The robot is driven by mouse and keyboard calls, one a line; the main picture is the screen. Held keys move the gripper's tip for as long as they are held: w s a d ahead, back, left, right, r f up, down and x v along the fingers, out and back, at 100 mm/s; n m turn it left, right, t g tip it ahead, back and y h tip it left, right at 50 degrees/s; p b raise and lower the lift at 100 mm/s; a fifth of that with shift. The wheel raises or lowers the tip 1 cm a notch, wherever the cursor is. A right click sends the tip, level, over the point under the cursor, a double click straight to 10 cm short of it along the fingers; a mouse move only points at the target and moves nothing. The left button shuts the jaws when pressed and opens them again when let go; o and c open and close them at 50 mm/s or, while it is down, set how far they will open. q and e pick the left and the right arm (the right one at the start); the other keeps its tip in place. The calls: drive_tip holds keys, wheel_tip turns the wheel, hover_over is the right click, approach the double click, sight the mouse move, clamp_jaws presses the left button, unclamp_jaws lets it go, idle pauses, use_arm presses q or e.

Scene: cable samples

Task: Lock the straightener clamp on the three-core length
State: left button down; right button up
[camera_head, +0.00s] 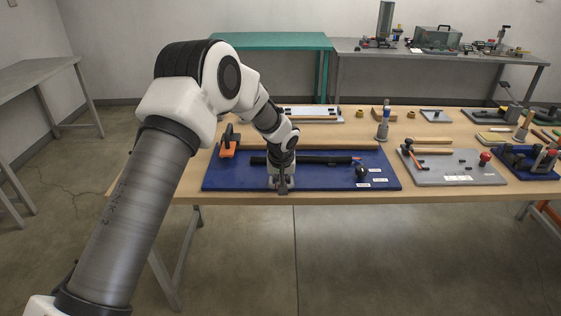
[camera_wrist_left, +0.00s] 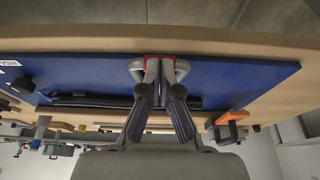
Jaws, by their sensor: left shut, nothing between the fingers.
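A blue board (camera_head: 225,178) lies at the front of the wooden table, and it also shows in the left wrist view (camera_wrist_left: 225,77). A long black length (camera_head: 325,160) with a reddish right end runs across it; it shows in the left wrist view (camera_wrist_left: 90,101), partly behind my gripper. An orange block with a black upright handle (camera_head: 228,149) stands at the board's left end and shows in the left wrist view (camera_wrist_left: 232,117). Which part is the clamp I cannot tell. My left gripper (camera_head: 283,188) is shut and empty at the board's front edge; its tips show in the left wrist view (camera_wrist_left: 152,68).
A black knob (camera_head: 361,172) stands near the board's right end beside white labels. A wooden rod (camera_head: 345,147) lies behind the length. A grey board (camera_head: 455,168) with a hammer and a red knob is to the right. Free floor lies in front of the table.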

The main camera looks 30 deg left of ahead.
use_arm(q)
drive_tip(key=s+d+r+b, duration=0.2)
drive_tip(key=s+d+r, duration=0.2)
drive_tip(key=s+r, duration=0.3)
drive_tip(key=shift+s+d, duration=0.25)
drive_tip(key=shift+d, duration=0.05)
use_arm(e)
drive_tip(key=shift+w+a+f, duration=0.15)
drive_tip(key=shift+f, duration=0.45)
